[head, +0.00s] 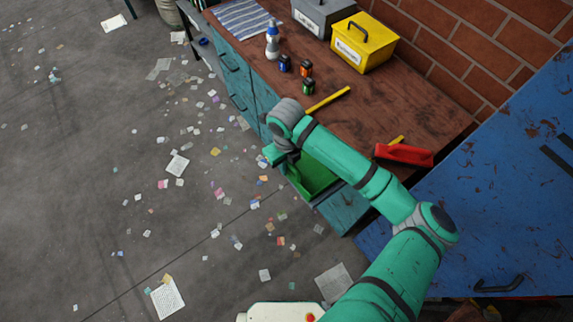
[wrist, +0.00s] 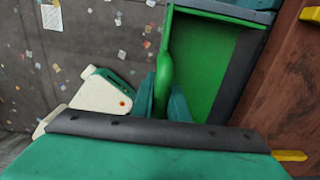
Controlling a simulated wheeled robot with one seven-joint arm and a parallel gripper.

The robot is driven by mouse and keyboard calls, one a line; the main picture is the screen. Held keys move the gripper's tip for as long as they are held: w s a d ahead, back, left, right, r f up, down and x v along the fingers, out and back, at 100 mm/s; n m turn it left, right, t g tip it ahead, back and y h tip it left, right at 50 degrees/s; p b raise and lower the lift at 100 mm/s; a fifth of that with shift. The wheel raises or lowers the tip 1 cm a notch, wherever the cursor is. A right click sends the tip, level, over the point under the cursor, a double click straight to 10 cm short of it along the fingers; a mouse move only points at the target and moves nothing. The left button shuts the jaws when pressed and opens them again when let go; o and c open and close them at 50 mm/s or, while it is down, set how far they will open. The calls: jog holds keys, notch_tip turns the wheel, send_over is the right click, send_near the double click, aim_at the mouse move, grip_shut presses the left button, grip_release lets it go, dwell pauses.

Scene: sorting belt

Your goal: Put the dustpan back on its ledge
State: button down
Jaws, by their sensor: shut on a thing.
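The green dustpan (wrist: 208,62) shows in the wrist view. A rounded green handle (wrist: 165,72) stands at its left side, and a dark strip runs down its right side. My gripper (wrist: 162,102) is shut on this handle. In the head view the green pan (head: 317,176) is partly behind my arm, beside the bench's front. My gripper (head: 276,156) is at its upper left there, with the grip itself hidden. Teal edges border the green in both views; I cannot tell whether the pan touches them. I cannot make out the ledge.
The wooden bench (head: 400,95) carries a yellow box (head: 362,48), a grey box (head: 318,16), a spray bottle (head: 272,42), small coloured items and a red object (head: 404,155) near a yellow handle. A blue surface (head: 490,175) is at right. Paper scraps litter the open floor (head: 90,190).

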jog(key=c, duration=1.7)
grip_release()
jog(key=shift+c, duration=0.2)
